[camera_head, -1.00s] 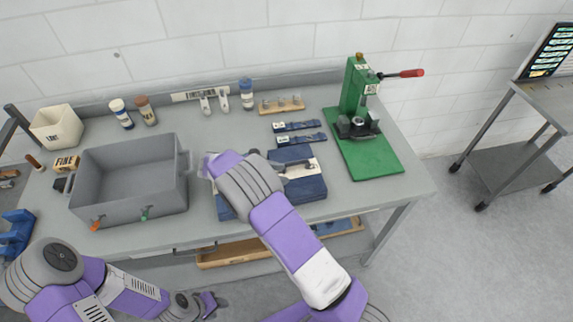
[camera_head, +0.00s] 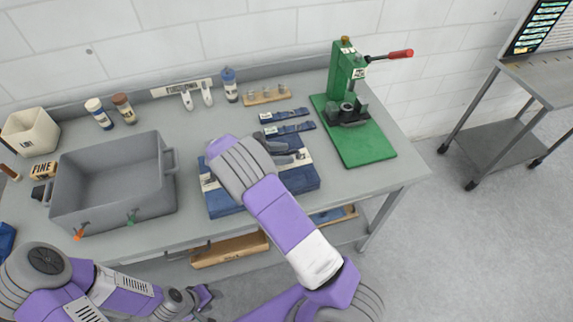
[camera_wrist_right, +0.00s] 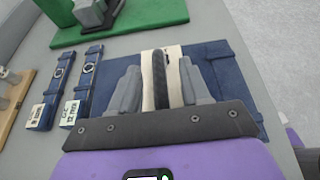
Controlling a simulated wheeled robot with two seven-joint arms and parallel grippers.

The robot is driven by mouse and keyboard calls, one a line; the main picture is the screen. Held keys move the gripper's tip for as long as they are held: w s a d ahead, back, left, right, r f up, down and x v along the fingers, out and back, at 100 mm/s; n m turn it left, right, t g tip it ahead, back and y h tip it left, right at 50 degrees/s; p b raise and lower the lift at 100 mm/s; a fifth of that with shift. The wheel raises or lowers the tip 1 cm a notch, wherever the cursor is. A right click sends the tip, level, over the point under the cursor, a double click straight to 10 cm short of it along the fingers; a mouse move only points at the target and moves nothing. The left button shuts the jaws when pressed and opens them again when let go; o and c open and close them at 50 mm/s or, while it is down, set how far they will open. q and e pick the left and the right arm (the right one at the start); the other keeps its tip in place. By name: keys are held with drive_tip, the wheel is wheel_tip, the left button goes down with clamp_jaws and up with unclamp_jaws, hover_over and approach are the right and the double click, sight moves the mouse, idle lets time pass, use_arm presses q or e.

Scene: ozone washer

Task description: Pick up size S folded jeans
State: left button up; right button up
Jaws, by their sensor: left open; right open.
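My left gripper (camera_head: 207,298) is open and empty, low in front of the table.
A grey bin (camera_head: 112,212) stands left of the jeans. Two small denim strips with tags (camera_head: 290,128) lie behind them. A green press (camera_head: 345,100) with a red-tipped lever stands at the right. Bottles (camera_head: 229,85) line the back. Bare tabletop lies right of the jeans.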

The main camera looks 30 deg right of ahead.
drive_tip(key=shift+w, duration=0.1)
clamp_jaws()
idle(1.2)
